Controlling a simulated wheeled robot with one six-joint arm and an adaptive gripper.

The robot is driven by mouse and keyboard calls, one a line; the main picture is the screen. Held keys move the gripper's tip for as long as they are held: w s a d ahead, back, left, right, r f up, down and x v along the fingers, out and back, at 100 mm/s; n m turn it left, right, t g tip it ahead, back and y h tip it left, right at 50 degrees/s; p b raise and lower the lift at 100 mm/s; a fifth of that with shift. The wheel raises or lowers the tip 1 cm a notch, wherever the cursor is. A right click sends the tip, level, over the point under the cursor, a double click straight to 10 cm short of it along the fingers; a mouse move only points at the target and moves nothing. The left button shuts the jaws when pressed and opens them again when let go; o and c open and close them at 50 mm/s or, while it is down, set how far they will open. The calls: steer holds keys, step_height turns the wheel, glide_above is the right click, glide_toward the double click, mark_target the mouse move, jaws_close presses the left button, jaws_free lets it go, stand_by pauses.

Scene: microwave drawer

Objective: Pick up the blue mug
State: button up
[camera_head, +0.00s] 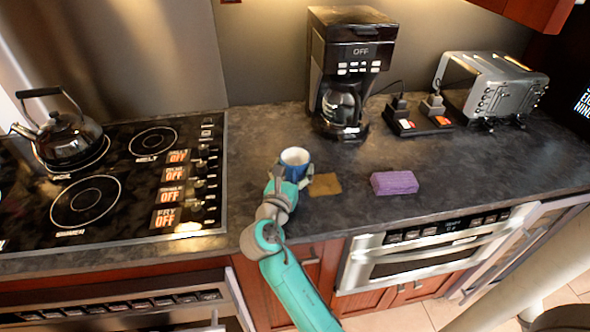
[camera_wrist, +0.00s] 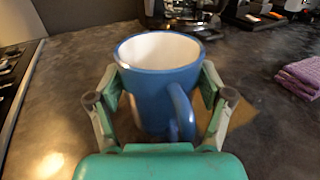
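The blue mug (camera_wrist: 150,92) stands upright on the dark counter, with a white inside and its handle toward my wrist camera. In the head view the mug (camera_head: 294,162) is partly hidden by my gripper (camera_head: 289,182). In the wrist view my gripper (camera_wrist: 160,90) has one finger on each side of the mug, spread about as wide as its body. The fingers are at or very near its sides; I cannot tell whether they press on it.
A brown flat piece (camera_head: 325,184) lies just right of the mug, and a purple cloth (camera_head: 394,182) lies farther right. A coffee maker (camera_head: 347,70) stands behind. The stovetop (camera_head: 120,180) with a kettle (camera_head: 66,135) is left. A toaster (camera_head: 490,85) stands at back right.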

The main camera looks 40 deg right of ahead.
steer(key=shift+r, duration=0.1)
step_height(320, 180, up, 10)
steer(key=shift+f, duration=0.1)
stand_by(0.5)
stand_by(0.5)
